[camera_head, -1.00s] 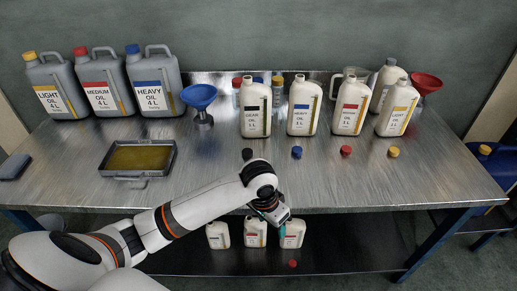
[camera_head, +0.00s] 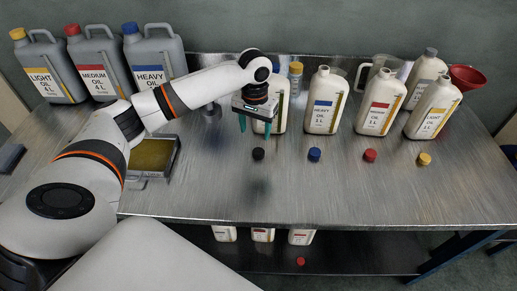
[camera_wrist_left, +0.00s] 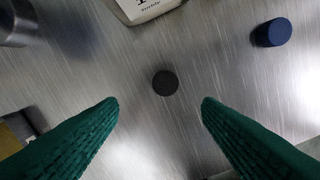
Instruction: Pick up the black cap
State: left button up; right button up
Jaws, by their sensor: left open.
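The black cap (camera_head: 258,154) lies on the metal table in front of the leftmost small white bottle. In the left wrist view the black cap (camera_wrist_left: 165,83) is a dark disc centred ahead of the two green fingertips. My left gripper (camera_head: 255,142) points down above the table, close to the cap in the head view. Its green fingers are apart with nothing between them, and in the left wrist view the gripper (camera_wrist_left: 160,104) is spread wide. My right gripper is not in view.
A blue cap (camera_head: 314,155), a red cap (camera_head: 370,156) and a yellow cap (camera_head: 424,159) lie in a row to the right. White bottles (camera_head: 325,103) stand behind them. A tray of oil (camera_head: 171,160) lies left. The front of the table is clear.

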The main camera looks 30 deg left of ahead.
aim_at(258, 151)
pick_arm(q)
notch_tip(258, 151, down, 4)
jog(key=shift+w+r, duration=0.15)
jog(key=shift+f, duration=0.25)
jog(key=f, duration=0.4)
jog(key=shift+w+d+f+p, duration=0.1)
jog(key=shift+w+d+p, duration=0.05)
jog(key=shift+d+p, duration=0.2)
jog(key=shift+f, duration=0.3)
jog(key=c, duration=1)
jog(key=shift+c, duration=0.3)
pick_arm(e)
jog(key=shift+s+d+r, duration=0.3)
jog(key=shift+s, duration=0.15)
